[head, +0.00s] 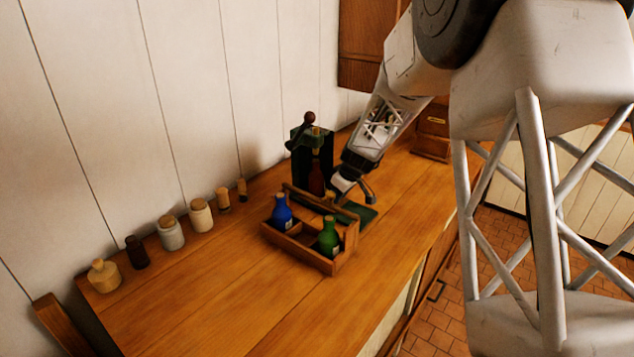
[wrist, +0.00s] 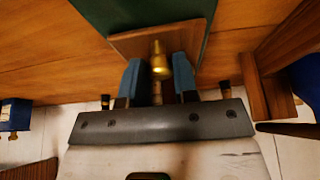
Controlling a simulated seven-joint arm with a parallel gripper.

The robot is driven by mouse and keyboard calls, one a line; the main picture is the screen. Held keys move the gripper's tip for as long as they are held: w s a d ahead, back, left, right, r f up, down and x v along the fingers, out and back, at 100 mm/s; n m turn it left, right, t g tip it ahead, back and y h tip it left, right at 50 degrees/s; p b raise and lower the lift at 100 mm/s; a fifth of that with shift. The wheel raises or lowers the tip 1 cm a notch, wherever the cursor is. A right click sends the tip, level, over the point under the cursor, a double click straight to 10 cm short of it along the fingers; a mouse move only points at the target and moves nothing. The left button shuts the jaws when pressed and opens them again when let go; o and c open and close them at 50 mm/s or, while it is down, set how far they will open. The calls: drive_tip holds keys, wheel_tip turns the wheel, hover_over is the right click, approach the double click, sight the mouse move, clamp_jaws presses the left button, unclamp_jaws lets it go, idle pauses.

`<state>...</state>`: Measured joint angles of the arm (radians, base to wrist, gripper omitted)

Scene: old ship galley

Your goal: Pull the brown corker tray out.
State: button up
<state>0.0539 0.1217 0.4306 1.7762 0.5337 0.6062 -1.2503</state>
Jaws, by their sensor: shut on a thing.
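The corker is a dark green stand (head: 300,155) with a lever on top and a dark bottle (head: 317,178) inside, near the wall in the head view. Its flat green base (head: 362,212) shows beside my gripper (head: 354,188). In the wrist view the brown tray front (wrist: 127,47) sits against the green base (wrist: 110,15), with a brass knob (wrist: 161,66) standing out from it. My gripper's blue-grey fingers (wrist: 158,80) are on both sides of the knob, shut on it. In the head view my gripper hides the tray front and knob.
A wooden carrier (head: 290,248) with a blue bottle (head: 282,213) and a green bottle (head: 329,238) stands close beside the corker. Jars (head: 171,233) line the wall. A small wooden drawer box (head: 432,128) stands farther back. The counter's front right (head: 415,215) is clear.

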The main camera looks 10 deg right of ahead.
drive_tip(key=shift+s, duration=0.1)
drive_tip(key=shift+s+d, duration=3.7)
drive_tip(key=shift+d, duration=0.1)
drive_tip(key=o, duration=0.9)
drive_tip(key=shift+r, duration=0.1)
drive_tip(key=shift+r, duration=3.4)
drive_tip(key=shift+s, duration=0.1)
